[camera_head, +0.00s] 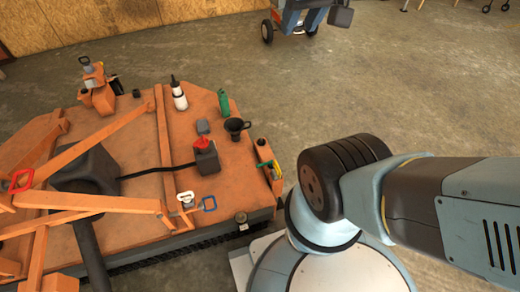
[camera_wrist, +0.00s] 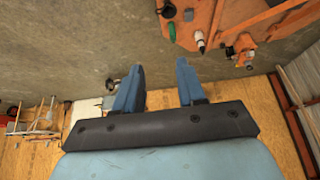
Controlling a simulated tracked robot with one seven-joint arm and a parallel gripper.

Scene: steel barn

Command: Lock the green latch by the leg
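A small green latch handle (camera_head: 266,164) shows in the head view on an orange bracket (camera_head: 275,182) at the right edge of an orange deck. A yellowish part lies against it, and its exact position is too small to tell. My gripper (camera_wrist: 159,88) shows in the wrist view with its two blue fingers apart and nothing between them. It points over the concrete floor, away from the latch. I cannot make out the green latch in the wrist view.
The deck (camera_head: 140,205) carries a green bottle (camera_head: 223,102), a white bottle (camera_head: 179,94), a black funnel cup (camera_head: 236,128), a red-topped dark can (camera_head: 206,157), a blue-handled latch (camera_head: 209,203) and a red handle (camera_head: 20,180). Orange beams cross its left side.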

